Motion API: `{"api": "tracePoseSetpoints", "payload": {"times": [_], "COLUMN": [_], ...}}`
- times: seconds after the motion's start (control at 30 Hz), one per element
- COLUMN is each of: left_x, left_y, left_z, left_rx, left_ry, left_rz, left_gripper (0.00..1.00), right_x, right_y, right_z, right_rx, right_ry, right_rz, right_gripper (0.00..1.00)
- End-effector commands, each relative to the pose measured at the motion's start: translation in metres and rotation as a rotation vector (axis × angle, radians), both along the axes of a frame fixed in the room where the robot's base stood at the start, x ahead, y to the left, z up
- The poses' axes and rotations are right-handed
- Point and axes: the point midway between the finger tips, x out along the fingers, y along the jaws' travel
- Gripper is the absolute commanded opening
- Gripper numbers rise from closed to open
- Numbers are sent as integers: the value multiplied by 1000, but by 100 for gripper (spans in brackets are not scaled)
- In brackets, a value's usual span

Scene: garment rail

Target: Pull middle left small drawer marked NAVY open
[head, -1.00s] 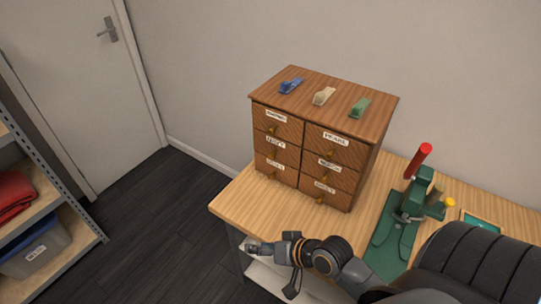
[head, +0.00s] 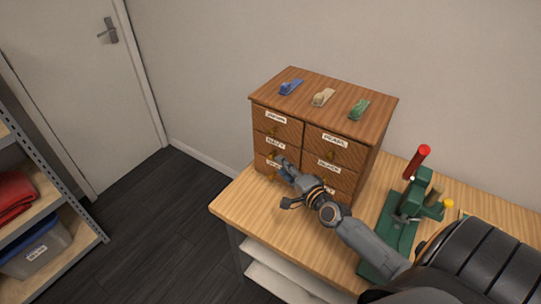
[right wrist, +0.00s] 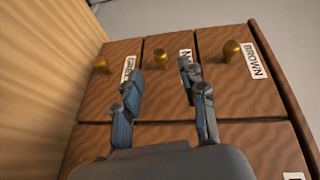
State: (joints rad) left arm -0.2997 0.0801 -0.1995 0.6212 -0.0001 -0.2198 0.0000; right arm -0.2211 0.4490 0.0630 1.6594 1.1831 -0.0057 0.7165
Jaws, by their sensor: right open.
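The wooden drawer unit (head: 348,125) stands on the bench with two columns of small drawers. The NAVY label (head: 275,144) marks the middle left drawer, which looks shut. In the right wrist view the column appears turned sideways, and the NAVY drawer (right wrist: 167,85) is the middle one. Its brass knob (right wrist: 160,57) shows between the fingers, apart from both. My right gripper (head: 279,159) is open and empty in front of this drawer; it also shows in the right wrist view (right wrist: 161,72). One finger partly covers the label there. My left gripper is not in view.
Neighbouring brass knobs (right wrist: 231,50) sit close on either side. Small blue, cream and green items (head: 359,109) lie on the unit's top. A green press with a red handle (head: 420,162) stands to the right. The bench's front left corner (head: 228,205) is clear.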

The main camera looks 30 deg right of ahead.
Motion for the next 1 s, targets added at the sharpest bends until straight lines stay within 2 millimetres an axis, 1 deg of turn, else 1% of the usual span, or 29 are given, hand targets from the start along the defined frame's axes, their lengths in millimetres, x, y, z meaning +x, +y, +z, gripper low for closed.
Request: {"api": "tracePoseSetpoints", "payload": {"times": [0.03,0.2,0.4,0.57,0.83,0.87,0.9,0.97,1.0], "left_x": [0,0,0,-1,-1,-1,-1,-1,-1], "left_y": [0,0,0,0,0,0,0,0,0], "left_z": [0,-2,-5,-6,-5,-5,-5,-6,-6], "left_rx": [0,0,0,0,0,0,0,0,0], "left_ry": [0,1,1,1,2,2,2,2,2], "left_rz": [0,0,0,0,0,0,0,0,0], "left_gripper": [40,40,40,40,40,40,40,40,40], "right_x": [12,43,67,74,75,75,75,75,75], "right_y": [-1,-1,-1,-1,-1,-1,-1,-1,-1], "right_z": [0,-5,-8,-9,-9,-9,-9,-9,-9], "right_rx": [-1,-2,-2,-2,-2,-2,-2,-2,-2], "right_ry": [-2,-2,-1,0,1,1,1,1,1], "right_rz": [-1,0,0,0,1,1,1,1,1], "right_gripper": [42,42,42,42,42,38,30,17,9]}}
